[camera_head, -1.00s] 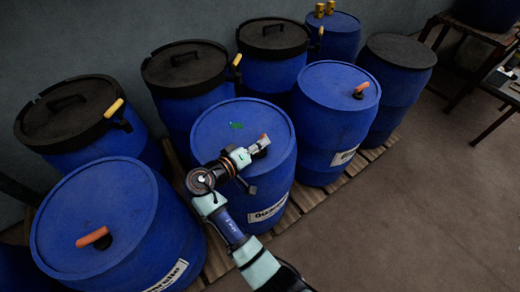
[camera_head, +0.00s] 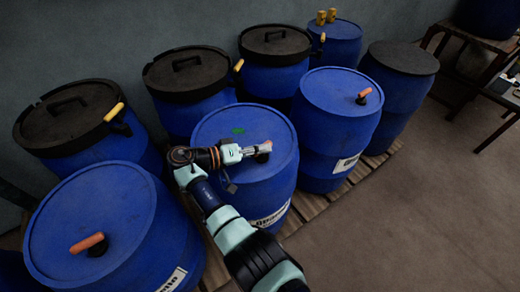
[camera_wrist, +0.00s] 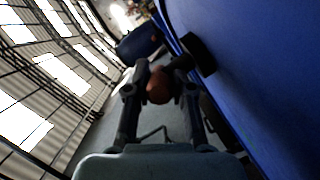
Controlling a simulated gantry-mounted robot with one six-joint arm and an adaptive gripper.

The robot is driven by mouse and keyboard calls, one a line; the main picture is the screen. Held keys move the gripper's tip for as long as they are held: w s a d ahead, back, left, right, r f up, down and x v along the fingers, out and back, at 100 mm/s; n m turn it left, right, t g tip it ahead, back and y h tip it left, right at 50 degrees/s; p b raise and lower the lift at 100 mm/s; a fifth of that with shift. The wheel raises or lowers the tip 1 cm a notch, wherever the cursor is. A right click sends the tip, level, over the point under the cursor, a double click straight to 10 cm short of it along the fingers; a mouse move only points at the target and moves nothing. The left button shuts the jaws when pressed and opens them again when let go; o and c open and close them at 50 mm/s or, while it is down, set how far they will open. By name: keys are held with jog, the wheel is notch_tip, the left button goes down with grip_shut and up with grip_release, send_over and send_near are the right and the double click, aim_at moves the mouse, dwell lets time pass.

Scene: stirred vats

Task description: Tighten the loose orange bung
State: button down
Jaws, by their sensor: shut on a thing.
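My gripper (camera_head: 258,150) reaches across the lid of the middle blue vat (camera_head: 222,124) from the left in the head view. It is shut on an orange bung (camera_head: 267,144) near the right of that lid, and the jaws hide most of the handle. In the wrist view the rounded orange-brown end of the bung (camera_wrist: 158,90) sits between the two dark fingers (camera_wrist: 160,80). The bung's black base (camera_wrist: 198,54) meets the blue lid (camera_wrist: 245,60). I cannot tell how tightly it is seated.
Orange bungs also sit on the front left vat (camera_head: 88,244) and the vat behind right (camera_head: 363,96). Black-lidded vats (camera_head: 186,70) with yellow handles stand along the wall. Two yellow pieces (camera_head: 326,16) stand on the far vat. Open floor (camera_head: 430,200) lies to the right.

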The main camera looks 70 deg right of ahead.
jog(key=c, duration=1)
grip_release()
jog(key=shift+s+d, duration=0.1)
jog(key=v, duration=0.7)
jog(key=shift+w+a, duration=0.25)
jog(key=shift+r, duration=0.1)
